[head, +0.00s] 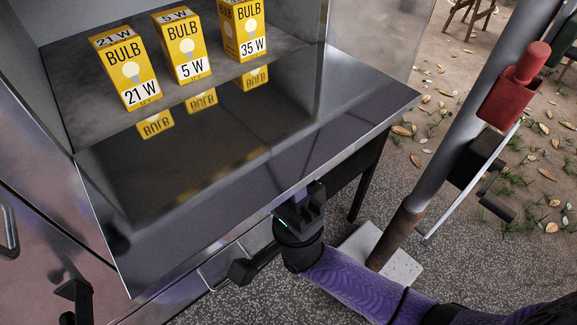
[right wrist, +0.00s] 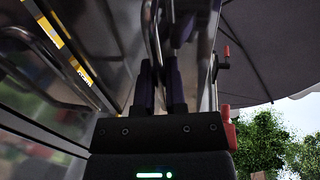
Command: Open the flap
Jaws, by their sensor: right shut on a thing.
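The flap (head: 240,150) is a glossy dark metal panel with a bright rim. In the head view it lies folded out, roughly level, in front of the open compartment (head: 75,75), and mirrors the boxes inside. My right gripper (head: 312,196) is at the flap's front edge, its arm coming up from the lower right. In the right wrist view the fingers (right wrist: 160,88) are closed around a thin metal bar (right wrist: 153,30), which looks like the flap's handle. The grip itself is hidden in the head view. My left gripper is not in view.
Several yellow bulb boxes stand in the compartment, marked 21 W (head: 126,70), 5 W (head: 183,47) and 35 W (head: 243,30). A grey pole (head: 455,130) with a red-handled crank (head: 515,85) stands to the right on a pale base plate (head: 400,265). Leaf-strewn ground lies beyond.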

